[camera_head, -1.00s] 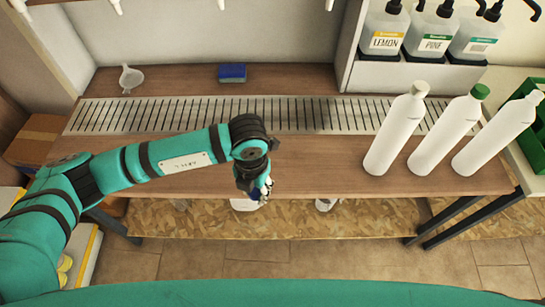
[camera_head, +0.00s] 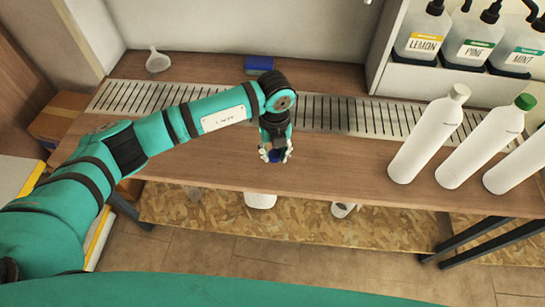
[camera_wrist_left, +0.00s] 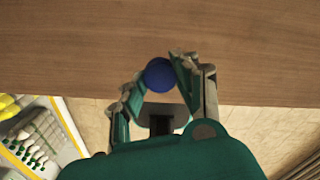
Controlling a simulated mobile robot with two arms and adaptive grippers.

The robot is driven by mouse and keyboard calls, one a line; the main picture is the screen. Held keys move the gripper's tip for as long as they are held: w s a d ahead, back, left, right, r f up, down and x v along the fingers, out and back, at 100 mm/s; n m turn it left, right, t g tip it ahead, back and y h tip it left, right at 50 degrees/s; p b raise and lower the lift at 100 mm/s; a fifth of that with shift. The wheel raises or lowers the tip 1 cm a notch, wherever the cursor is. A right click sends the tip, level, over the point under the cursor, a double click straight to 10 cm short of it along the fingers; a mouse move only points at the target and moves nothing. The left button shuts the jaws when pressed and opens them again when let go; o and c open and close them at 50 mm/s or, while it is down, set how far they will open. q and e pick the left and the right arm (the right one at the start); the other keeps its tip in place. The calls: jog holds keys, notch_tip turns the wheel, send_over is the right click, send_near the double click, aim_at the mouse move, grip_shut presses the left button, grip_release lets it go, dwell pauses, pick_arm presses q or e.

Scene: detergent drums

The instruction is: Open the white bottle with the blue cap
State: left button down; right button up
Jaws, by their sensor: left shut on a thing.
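My left gripper (camera_head: 275,156) is shut on a small round blue cap (camera_wrist_left: 159,73), held at its fingertips near the table's front edge. No white bottle shows under the cap in either view. Three white bottles stand on the right of the table in the head view. The left bottle (camera_head: 428,135) has an off-white top, and the middle bottle (camera_head: 478,150) has a green cap. The right bottle (camera_head: 517,167) is cut off by the picture edge, with its top out of frame. No blue cap shows on these bottles. My right gripper is not in view.
A wooden table (camera_head: 340,180) has a slotted metal strip (camera_head: 345,115) along it. A funnel (camera_head: 157,61) and a blue sponge (camera_head: 259,64) lie behind it. Pump bottles (camera_head: 424,35) stand back right. White containers (camera_head: 260,201) sit on the lower shelf. The table's middle is clear.

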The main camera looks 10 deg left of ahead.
aim_at(272, 153)
pick_arm(q)
jog(key=w, duration=0.1)
jog(key=w+a+b, duration=0.1)
jog(key=shift+w+f, duration=0.25)
jog(key=shift+w, duration=0.05)
jog(key=shift+f+b, duration=1.1)
jog(key=shift+f, duration=0.5)
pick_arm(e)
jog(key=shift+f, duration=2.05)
pick_arm(q)
jog(key=shift+f, duration=0.2)
jog(key=c, duration=1)
grip_release()
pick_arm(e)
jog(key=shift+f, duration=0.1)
